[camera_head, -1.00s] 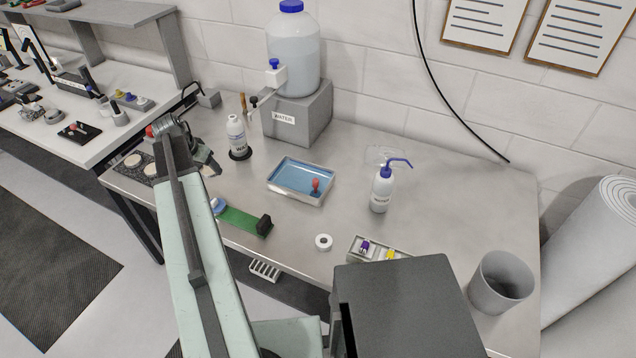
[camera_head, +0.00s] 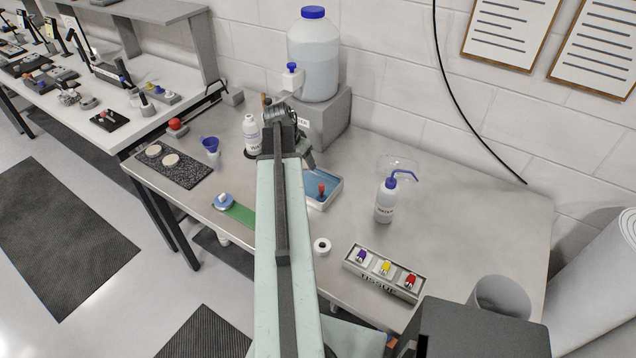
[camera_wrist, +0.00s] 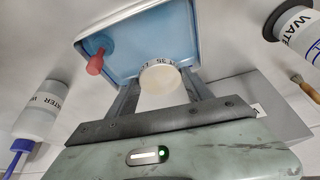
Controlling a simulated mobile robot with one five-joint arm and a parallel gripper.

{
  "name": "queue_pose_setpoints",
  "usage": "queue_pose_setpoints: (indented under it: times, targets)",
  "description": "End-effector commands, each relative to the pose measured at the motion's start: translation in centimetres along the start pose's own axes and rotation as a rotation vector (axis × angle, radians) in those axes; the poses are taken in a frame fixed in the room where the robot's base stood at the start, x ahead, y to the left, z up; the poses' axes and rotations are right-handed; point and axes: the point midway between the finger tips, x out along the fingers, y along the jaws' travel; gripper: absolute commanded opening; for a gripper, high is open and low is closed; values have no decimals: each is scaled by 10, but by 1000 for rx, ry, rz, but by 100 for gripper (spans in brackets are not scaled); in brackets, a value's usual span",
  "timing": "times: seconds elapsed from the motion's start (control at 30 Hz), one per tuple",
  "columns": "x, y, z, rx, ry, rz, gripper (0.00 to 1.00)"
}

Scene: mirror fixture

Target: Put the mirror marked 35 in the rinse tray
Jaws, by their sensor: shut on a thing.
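The mirror marked 35 (camera_wrist: 163,80) is a pale round disc with a dark number on its rim, seen in the wrist view. My gripper (camera_wrist: 163,92) is shut on it, one finger on each side. The rinse tray (camera_head: 328,202) is a light-walled tray with a blue inside, partly hidden by my arm. In the wrist view, the tray (camera_wrist: 120,22) lies beyond the mirror, which overlaps its near edge; the height above it is unclear. In the head view, my gripper is largely hidden behind my arm, near the tray's upper left.
A red-knobbed item (camera_head: 321,190) stands in the tray. A wash bottle (camera_head: 386,200) stands to its right, a white bottle (camera_head: 251,134) to its left. The water jug's grey block (camera_head: 330,118) is behind. A dark mat (camera_head: 172,168) holds two pale discs.

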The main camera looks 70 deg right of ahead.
Motion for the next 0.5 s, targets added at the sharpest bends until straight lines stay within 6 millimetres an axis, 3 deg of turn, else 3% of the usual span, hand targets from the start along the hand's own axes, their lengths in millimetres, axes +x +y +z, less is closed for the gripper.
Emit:
queue_pose_setpoints:
  times: [0.03, 0.07, 0.17, 0.27, 0.5]
  targets:
    - [-17, -3, -5, -2, 0, -1, 6]
    - [-20, -4, -5, -2, 0, -1, 6]
    - [-15, -5, -3, -1, 0, -1, 6]
    - [-4, -4, 0, 1, 0, 0, 6]
    - [44, -2, 17, 6, 0, 2, 6]
